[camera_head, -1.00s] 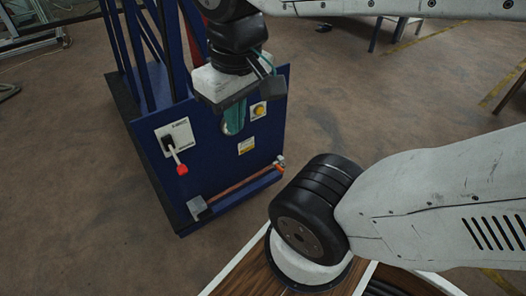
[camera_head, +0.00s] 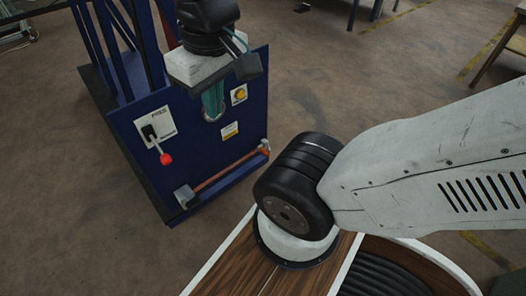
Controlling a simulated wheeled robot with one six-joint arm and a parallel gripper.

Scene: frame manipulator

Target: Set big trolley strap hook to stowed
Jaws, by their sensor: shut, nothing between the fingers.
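The big trolley (camera_head: 185,140) is blue and stands at the upper left, its front panel facing me. A teal strap (camera_head: 213,101) shows at an oval opening near the panel's top, just below my gripper. My gripper (camera_head: 210,70) is shut and empty, over the panel's upper edge. It hides the upper part of the strap, and I cannot tell whether it touches it. I cannot make out the strap hook clearly.
The panel carries a red-knobbed lever (camera_head: 162,153) on a white plate, a yellow button (camera_head: 240,94) and, low down, an orange bar (camera_head: 225,172). My arm base fills the lower right. Brown floor (camera_head: 320,70) is clear right of the trolley.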

